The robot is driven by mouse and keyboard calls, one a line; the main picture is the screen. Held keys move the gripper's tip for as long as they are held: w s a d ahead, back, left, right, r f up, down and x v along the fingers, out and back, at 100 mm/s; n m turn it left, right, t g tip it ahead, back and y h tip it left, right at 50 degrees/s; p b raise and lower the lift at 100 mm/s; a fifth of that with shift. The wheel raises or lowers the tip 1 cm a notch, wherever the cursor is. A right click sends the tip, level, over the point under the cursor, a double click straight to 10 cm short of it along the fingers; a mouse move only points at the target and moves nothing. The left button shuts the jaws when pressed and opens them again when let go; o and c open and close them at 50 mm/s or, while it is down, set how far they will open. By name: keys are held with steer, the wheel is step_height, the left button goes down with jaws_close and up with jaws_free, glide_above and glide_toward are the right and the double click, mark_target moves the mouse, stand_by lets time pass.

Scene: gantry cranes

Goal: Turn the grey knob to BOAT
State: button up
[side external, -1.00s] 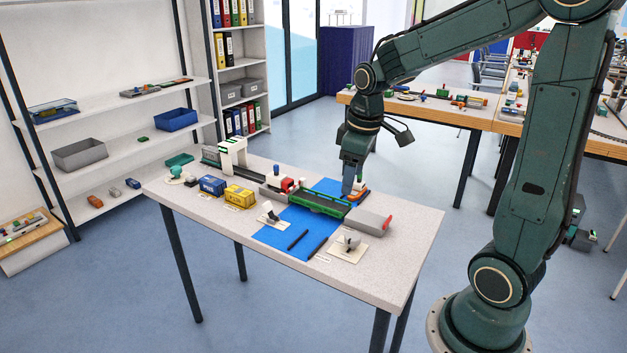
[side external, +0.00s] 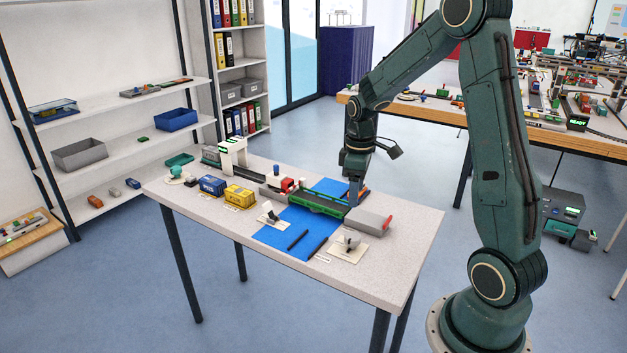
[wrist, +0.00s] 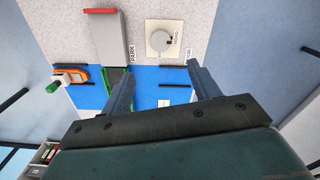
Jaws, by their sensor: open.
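The grey knob (side external: 350,240) sits on a cream plate (side external: 345,252) at the near right part of the table. In the wrist view the knob (wrist: 161,40) shows from above, ahead of my fingers, with small lettering beside it. The lettering is too small to read surely, and I cannot tell where the knob points. My gripper (side external: 354,199) is pointing down behind the knob, near the green crane beam and apart from the knob. In the wrist view my gripper (wrist: 160,82) is open, with nothing between its fingers.
A grey block with a red end (side external: 370,222) lies beside the knob plate. A green crane beam (side external: 318,203) spans the blue mat (side external: 275,238). An orange boat (wrist: 70,75) is left in the wrist view.

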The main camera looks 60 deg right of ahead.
mark_target(353, 235)
step_height(353, 235, down, 13)
steer(key=shift+f, duration=0.2)
stand_by(0.6)
steer(key=c, duration=1)
